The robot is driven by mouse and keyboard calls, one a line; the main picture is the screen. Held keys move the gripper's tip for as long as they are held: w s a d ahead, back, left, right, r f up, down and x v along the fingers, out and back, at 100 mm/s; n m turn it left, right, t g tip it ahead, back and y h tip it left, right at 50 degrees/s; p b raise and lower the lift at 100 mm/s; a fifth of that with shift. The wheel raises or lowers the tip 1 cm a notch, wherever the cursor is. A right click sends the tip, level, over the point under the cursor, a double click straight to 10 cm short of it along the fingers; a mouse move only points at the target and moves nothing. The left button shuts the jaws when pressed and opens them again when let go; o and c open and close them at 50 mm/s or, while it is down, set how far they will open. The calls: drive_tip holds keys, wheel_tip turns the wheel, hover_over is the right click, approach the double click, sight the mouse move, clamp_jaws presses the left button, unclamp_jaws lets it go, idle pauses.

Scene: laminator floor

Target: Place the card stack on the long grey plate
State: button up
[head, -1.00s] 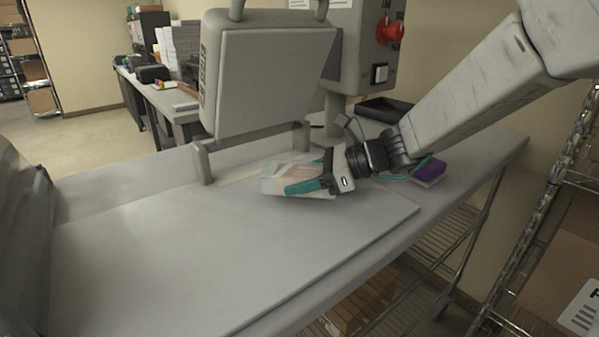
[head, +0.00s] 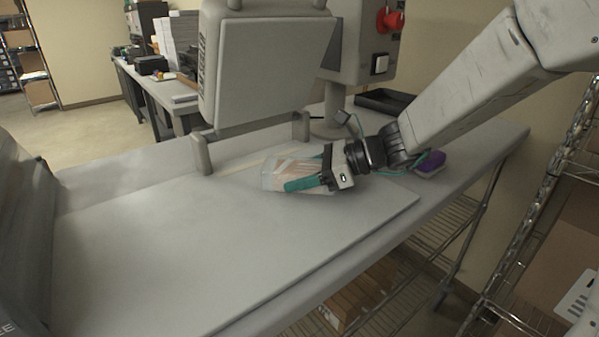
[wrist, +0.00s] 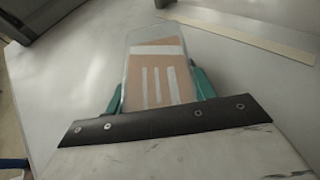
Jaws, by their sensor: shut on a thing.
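The card stack (head: 283,173) is a brown and white bundle in a clear wrap. My gripper (head: 305,181), with teal fingers, is shut on it, one finger on each side. In the wrist view the stack (wrist: 157,75) points away from me between the fingers of my gripper (wrist: 160,88). The long grey plate (head: 190,240) is the wide flat surface under the stack. The stack is low over its far right part; I cannot tell if it touches.
A grey panel on two posts (head: 265,75) stands behind the stack. A control box with a red knob (head: 390,20) is at the back. The plate's front and left are clear.

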drive_tip(key=o, duration=1.3)
drive_tip(key=shift+c, duration=0.2)
drive_tip(key=shift+d, duration=0.1)
drive_tip(key=v, duration=0.7)
drive_tip(key=shift+s+d+r, duration=0.1)
drive_tip(key=shift+d+r, duration=0.05)
drive_tip(key=shift+d, duration=0.15)
